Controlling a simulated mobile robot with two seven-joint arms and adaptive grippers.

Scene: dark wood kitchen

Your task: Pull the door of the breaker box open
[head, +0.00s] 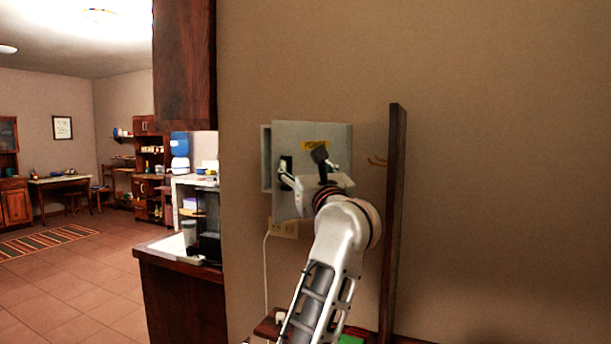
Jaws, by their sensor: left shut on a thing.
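The grey breaker box (266,158) is mounted on the beige wall, and a strip of it shows at the left behind its door. The door (312,132) is a light grey panel with a yellow label (316,145). Its left edge stands out from the box, so it looks ajar. My left gripper (291,176) is at the left part of the door, shut on it near a dark patch that may be the handle. The wrist and forearm hide the lower right of the door and the exact contact. My right gripper is not in view.
An upright dark wooden post (393,215) with a hook stands close to the right of my arm. An outlet (284,228) with a white cord is below the box. A counter (180,290) with a coffee machine is at the left. Open tiled floor (70,285) lies farther left.

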